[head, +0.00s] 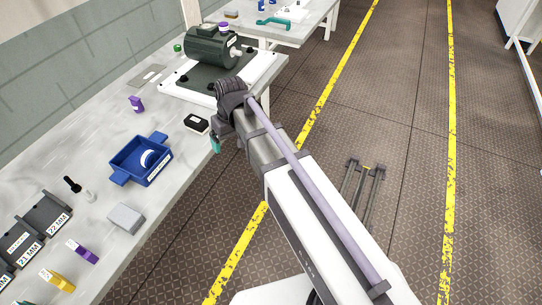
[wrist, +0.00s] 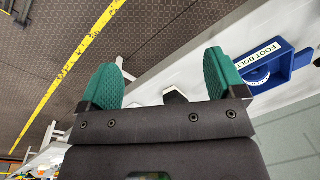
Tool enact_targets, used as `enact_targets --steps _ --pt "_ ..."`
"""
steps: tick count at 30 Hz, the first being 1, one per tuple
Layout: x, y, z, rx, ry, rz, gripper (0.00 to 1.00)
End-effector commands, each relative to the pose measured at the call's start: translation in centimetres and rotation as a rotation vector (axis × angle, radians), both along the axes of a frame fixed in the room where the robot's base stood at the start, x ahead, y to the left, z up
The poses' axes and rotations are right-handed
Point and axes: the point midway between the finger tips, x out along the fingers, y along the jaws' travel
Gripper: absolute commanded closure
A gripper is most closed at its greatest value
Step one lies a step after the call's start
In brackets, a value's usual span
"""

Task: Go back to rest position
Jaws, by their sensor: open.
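My gripper (head: 216,144) hangs at the end of my arm, beside the front edge of the grey workbench (head: 180,185) in the head view. In the wrist view its two green ribbed fingers (wrist: 162,80) are wide apart with nothing between them. In the head view only a bit of a teal fingertip shows; the rest is hidden behind my wrist. The gripper is to the right of a black box (head: 196,124) and the blue tray (head: 127,163), apart from the tray.
A dark green motor (head: 208,47) stands on a white-edged plate at the bench's far end. Labelled grey holders (head: 45,215), a grey block (head: 126,218) and purple and yellow pieces lie nearer. The floor right of the bench is mostly open, with yellow lines (head: 449,150).

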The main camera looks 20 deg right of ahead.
Motion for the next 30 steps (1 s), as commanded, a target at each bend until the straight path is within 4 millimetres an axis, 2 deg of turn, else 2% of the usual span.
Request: enact_targets --steps 1,3,6,9,30 --pt "-4.8 -4.4 -0.1 -0.032 0.001 -0.099 0.11" --pt "-8.6 -8.4 -0.1 -0.072 0.003 -0.215 0.11" --pt "-11.7 -11.4 -0.1 -0.108 0.004 -0.317 0.11" --pt "-12.2 -12.2 -0.1 -0.120 0.004 -0.346 0.11" --pt "-11.9 -12.0 -0.1 -0.118 0.004 -0.340 0.11"
